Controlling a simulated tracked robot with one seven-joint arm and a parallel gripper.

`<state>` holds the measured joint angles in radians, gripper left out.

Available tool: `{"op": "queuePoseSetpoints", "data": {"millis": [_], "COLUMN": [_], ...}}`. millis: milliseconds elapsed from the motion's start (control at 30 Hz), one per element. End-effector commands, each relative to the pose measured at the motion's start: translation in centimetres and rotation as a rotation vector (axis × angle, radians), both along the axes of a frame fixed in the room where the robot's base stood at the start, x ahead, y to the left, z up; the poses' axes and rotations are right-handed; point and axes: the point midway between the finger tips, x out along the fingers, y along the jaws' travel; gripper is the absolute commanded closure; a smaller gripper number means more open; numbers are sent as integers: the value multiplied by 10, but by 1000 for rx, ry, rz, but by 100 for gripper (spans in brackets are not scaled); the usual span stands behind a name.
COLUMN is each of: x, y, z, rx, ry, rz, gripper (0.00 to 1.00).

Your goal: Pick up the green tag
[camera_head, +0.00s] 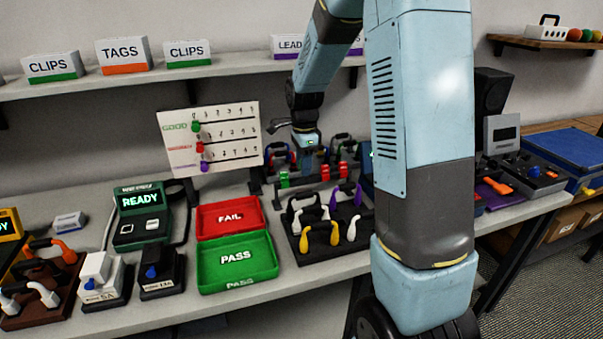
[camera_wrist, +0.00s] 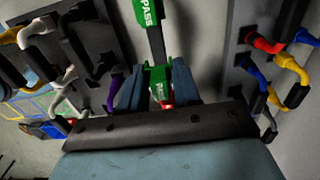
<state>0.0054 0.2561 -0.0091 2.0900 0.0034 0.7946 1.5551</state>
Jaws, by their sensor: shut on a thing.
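My gripper (camera_wrist: 158,76) is shut on a green tag (camera_wrist: 161,92) with white PASS lettering, seen between its two fingers in the wrist view. A little red shows at the near end of the tag. Another green PASS tag (camera_wrist: 147,12) sits farther along the dark bar (camera_wrist: 157,45) at the top of that view. In the head view my gripper (camera_head: 306,160) points down at the tag rail behind the cable tray, and the held tag is hard to make out there. A green tag (camera_head: 284,180) hangs at the rail's left end, and red tags (camera_head: 325,173) hang to the right.
A cable tray (camera_head: 298,254) with white, yellow and purple cables stands in front of the rail. The red FAIL tray (camera_head: 205,236) and green PASS tray (camera_head: 205,284) lie to its left. More cables (camera_wrist: 268,45) show right in the wrist view.

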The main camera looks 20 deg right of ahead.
Motion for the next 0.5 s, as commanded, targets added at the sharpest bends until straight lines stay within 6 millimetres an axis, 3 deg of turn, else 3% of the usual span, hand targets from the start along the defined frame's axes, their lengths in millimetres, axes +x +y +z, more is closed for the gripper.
{"op": "queuePoseSetpoints", "data": {"millis": [333, 500], "x": [-50, -83], "y": [-5, -8], "z": [59, 72], "rx": [0, 0], "ry": [-4, -1], "rz": [0, 0], "gripper": [96, 96]}}
